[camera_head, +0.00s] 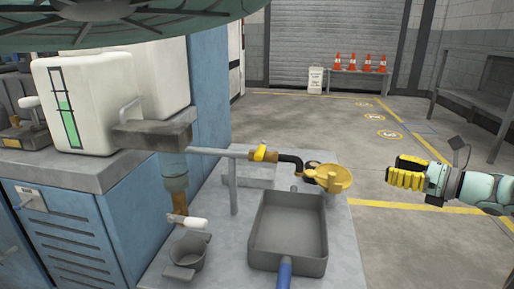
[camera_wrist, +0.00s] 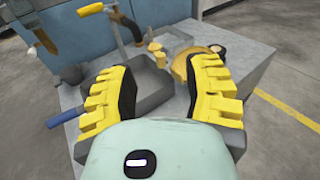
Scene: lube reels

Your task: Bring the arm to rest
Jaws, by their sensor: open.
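My gripper (camera_head: 407,172), with yellow ribbed fingers, is at the right in the head view, held out over the floor to the right of the bench. It points left toward the bench. In the wrist view the two fingers of my gripper (camera_wrist: 160,90) are spread wide apart with nothing between them. My arm comes in from the right edge of the head view.
The grey bench top (camera_head: 345,262) carries a square grey pan (camera_head: 288,230) with a blue handle, a small grey cup (camera_head: 187,253), a yellow funnel-like part (camera_head: 333,178) and a pipe with a yellow valve (camera_head: 263,153). A white tank (camera_head: 85,110) stands left. Orange cones (camera_head: 352,62) stand far back. Floor around my gripper is clear.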

